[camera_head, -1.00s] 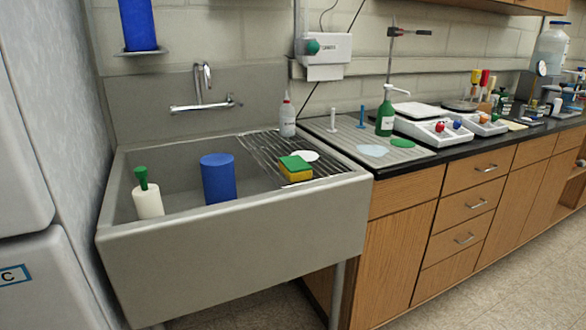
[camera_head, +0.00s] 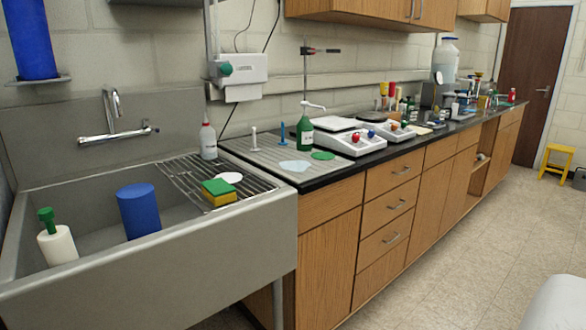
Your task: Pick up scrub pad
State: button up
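The scrub pad (camera_head: 218,192) is a small block with a green top and a yellow body. It lies on the wire drain rack (camera_head: 176,177) at the right side of the grey sink (camera_head: 150,262). A white disc (camera_head: 229,177) lies just behind it, and a white squeeze bottle (camera_head: 208,141) stands farther back. My gripper is not in view, so its state and distance from the pad do not show.
A blue cylinder (camera_head: 138,211) and a white bottle with a green top (camera_head: 56,240) stand in the basin. The black counter (camera_head: 330,168) right of the sink holds a green pump bottle (camera_head: 304,133) and instruments. The floor (camera_head: 450,255) at right is open; a yellow stool (camera_head: 557,162) stands far back.

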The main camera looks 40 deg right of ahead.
aim_at(219, 192)
jog(key=i+l, duration=0.4)
jog(key=i, duration=0.2)
jog(key=i+l, duration=0.45)
jog(key=i+z, duration=0.05)
jog(key=i, duration=0.05)
